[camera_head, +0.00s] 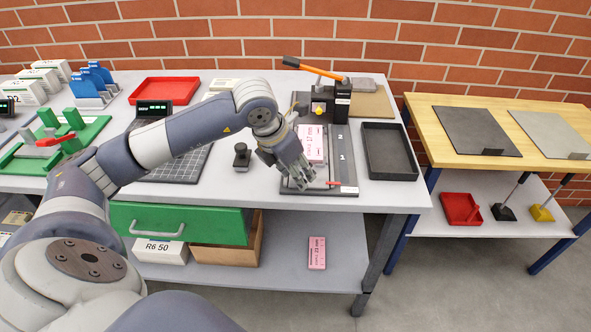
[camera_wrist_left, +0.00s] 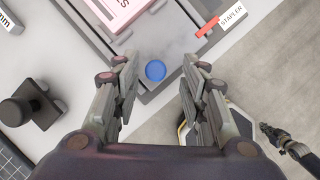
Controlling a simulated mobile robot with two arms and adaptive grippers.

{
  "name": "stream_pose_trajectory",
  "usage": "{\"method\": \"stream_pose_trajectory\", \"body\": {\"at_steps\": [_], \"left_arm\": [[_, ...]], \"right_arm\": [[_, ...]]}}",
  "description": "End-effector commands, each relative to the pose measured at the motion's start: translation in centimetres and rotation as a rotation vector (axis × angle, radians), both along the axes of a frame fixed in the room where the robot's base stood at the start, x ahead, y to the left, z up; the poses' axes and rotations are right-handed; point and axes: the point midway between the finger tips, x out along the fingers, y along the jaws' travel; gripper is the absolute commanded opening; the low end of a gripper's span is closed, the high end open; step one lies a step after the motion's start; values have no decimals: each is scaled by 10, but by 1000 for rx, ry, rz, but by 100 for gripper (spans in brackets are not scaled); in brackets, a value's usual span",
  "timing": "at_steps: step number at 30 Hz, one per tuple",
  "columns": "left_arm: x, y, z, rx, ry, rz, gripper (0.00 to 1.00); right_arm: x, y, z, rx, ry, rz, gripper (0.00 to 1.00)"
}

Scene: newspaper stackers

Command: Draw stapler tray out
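The stapler (camera_head: 322,103), dark with an orange lever, stands at the back of the white table. Its flat grey tray (camera_head: 345,165) runs forward toward the table's front edge. A pink box (camera_head: 313,146) lies on it; its corner also shows in the left wrist view (camera_wrist_left: 118,10). In the left wrist view the tray (camera_wrist_left: 178,50) has a round blue spot (camera_wrist_left: 155,70) near its front end, and a white STAPLER label (camera_wrist_left: 232,15) lies beside it. My left gripper (camera_wrist_left: 158,62) is open and empty, its fingers either side of the blue spot. Contact cannot be told.
A black tray (camera_head: 390,151) lies right of the stapler. A black knobbed stamp (camera_head: 241,155) stands left of my gripper. A green drawer (camera_head: 182,222) is under the table. A second pink box (camera_head: 317,253) lies on the lower shelf. A wooden-topped table (camera_head: 470,118) stands at right.

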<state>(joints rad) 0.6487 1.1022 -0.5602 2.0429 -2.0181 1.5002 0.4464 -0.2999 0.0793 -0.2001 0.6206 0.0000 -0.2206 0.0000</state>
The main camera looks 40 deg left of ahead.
Motion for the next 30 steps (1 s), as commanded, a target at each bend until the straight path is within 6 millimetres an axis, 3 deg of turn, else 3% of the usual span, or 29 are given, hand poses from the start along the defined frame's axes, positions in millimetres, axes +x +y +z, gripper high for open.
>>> {"method": "stream_pose_trajectory", "body": {"at_steps": [8,21,30], "left_arm": [[-3,2,9,3,-1,1,39],[-36,9,89,2,-4,0,39],[-46,10,111,1,0,0,39]], "right_arm": [[-2,-3,0,-4,2,2,0],[0,-1,0,-1,0,0,0],[0,-1,0,-1,0,0,0]]}}
